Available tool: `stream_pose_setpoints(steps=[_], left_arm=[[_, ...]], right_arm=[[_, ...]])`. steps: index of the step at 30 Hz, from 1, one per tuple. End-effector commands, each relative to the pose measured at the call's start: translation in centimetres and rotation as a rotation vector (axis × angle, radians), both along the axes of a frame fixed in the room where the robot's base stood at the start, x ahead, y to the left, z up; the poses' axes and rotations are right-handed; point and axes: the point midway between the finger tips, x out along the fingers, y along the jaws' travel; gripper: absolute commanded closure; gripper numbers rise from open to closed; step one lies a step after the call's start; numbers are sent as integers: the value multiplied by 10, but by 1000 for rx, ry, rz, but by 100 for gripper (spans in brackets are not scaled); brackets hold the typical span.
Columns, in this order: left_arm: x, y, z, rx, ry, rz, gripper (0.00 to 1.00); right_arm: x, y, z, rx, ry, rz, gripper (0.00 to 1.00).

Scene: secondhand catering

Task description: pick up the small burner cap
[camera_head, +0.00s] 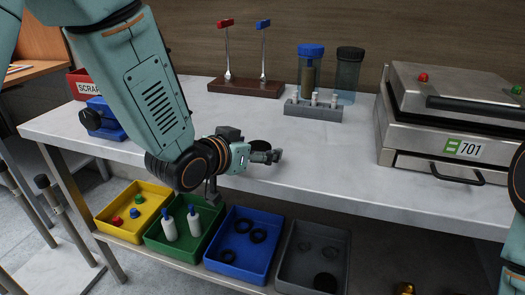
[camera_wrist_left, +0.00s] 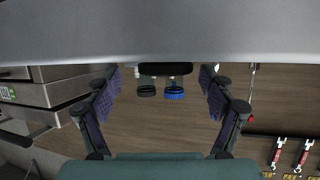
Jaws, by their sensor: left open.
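My left gripper (camera_head: 272,156) is low over the front part of the white worktop (camera_head: 330,150), its fingers pointing right in the head view. In the left wrist view its two fingers (camera_wrist_left: 160,112) stand wide apart with nothing between them. I cannot tell for sure which thing is the small burner cap. A dark round piece (camera_head: 325,282) lies in the grey bin (camera_head: 290,250) below the worktop, with thin dark rings behind it. A brass-coloured piece (camera_head: 405,288) is cut off by the bottom edge. My right gripper is out of view.
Yellow (camera_head: 105,225), green (camera_head: 150,238) and blue (camera_head: 262,270) bins stand on the lower shelf, under the worktop's front edge. A steel appliance (camera_head: 450,120) fills the right. A stand (camera_head: 312,112), lidded jars (camera_head: 349,72) and a wooden rack (camera_head: 250,88) stand behind.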

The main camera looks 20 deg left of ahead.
Motion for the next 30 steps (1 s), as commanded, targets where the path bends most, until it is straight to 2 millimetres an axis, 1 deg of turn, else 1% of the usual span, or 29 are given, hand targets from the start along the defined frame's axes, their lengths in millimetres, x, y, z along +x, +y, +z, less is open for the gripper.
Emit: stream_pose_setpoints(steps=[6,27,29,30], left_arm=[[1,1,0,-2,1,1,18],[2,-3,-1,0,2,0,78],[2,-3,0,-1,1,0,82],[2,-3,0,-1,1,0,82]], right_arm=[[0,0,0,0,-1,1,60],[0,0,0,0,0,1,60],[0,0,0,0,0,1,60],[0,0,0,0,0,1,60]])
